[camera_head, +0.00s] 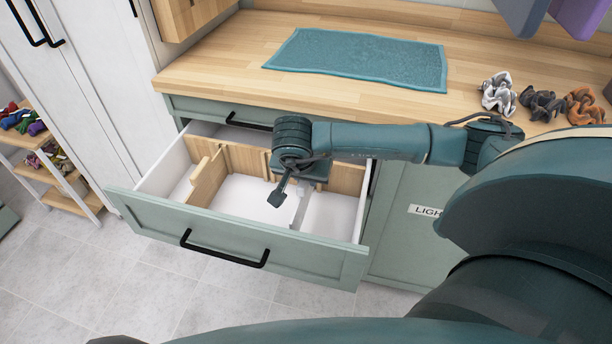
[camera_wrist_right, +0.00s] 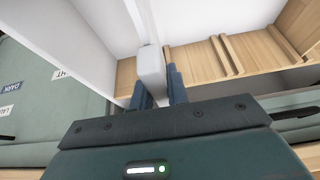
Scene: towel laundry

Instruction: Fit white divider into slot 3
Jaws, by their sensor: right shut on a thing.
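My right gripper (camera_head: 289,192) is over the right half of the open drawer (camera_head: 210,228), shut on the white divider (camera_head: 302,206). In the right wrist view the divider (camera_wrist_right: 151,66) is between the two fingers (camera_wrist_right: 157,92), and its thin body extends away from them. In the head view my gripper and wrist hide part of it. The slotted wooden strip (camera_wrist_right: 205,62) runs along the drawer's back, with ridges beside the divider. I cannot tell whether the divider's end is inside a slot. My left gripper is not in view.
A wooden divider (camera_head: 207,180) stands in the drawer's left part. The drawer's white floor (camera_head: 245,197) is clear between the dividers. A teal towel (camera_head: 358,60) lies on the wooden counter (camera_head: 220,75), with several scrunchies (camera_head: 541,103) at right. A shelf (camera_head: 62,172) stands at left.

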